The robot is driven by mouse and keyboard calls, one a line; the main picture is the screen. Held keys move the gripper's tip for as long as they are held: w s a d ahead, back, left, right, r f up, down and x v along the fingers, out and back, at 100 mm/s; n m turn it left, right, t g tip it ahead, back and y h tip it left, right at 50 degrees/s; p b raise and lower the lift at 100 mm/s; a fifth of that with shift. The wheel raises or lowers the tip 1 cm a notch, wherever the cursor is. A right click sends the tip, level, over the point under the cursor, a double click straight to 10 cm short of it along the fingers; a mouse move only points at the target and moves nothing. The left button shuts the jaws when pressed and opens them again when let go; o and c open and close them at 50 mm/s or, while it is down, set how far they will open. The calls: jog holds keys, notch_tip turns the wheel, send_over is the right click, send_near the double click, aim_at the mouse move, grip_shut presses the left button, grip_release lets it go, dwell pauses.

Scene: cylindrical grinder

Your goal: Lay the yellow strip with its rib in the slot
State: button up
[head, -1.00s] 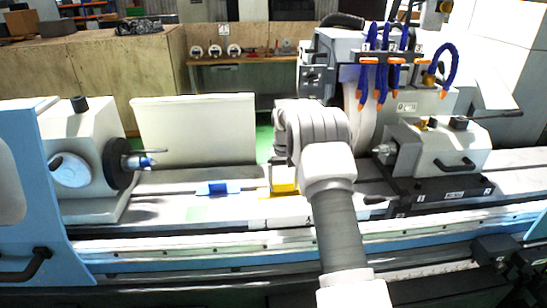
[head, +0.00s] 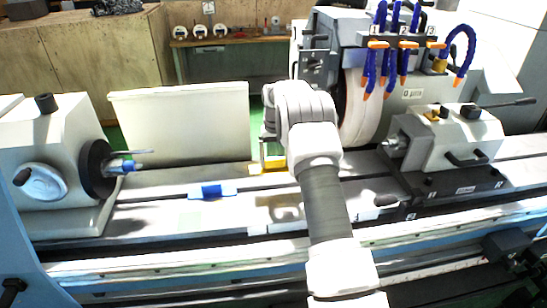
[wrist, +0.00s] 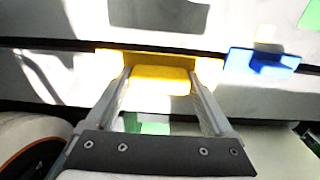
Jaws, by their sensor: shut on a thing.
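The yellow strip (wrist: 160,60) is between the two fingers of my gripper (wrist: 160,76), which is shut on it. In the wrist view the strip overlaps a long dark slot (wrist: 55,44) in the pale machine bed and runs roughly along it. I cannot tell whether the strip is touching the bed or held above it, and its rib is not visible. In the head view only part of the yellow strip (head: 273,164) shows, left of my wrist. The fingertips are hidden there.
A blue piece (head: 211,191) lies on the bed left of the strip; it also shows in the wrist view (wrist: 262,62). The white headstock (head: 50,150) stands left and the tailstock (head: 450,140) right. The grinding wheel (head: 362,105) is close behind my arm. A pale panel (head: 180,125) stands behind the bed.

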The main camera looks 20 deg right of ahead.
aim_at(275, 167)
jog(key=shift+s+f, duration=0.1)
jog(key=shift+f, duration=0.15)
jog(key=shift+f+b, duration=1.75)
jog(key=shift+f, duration=0.9)
jog(key=shift+f+b, duration=0.95)
jog(key=shift+f, duration=0.35)
jog(key=o, duration=1.2)
jog(key=shift+c, duration=0.2)
notch_tip(275, 167, up, 18)
jog(key=shift+f, duration=0.2)
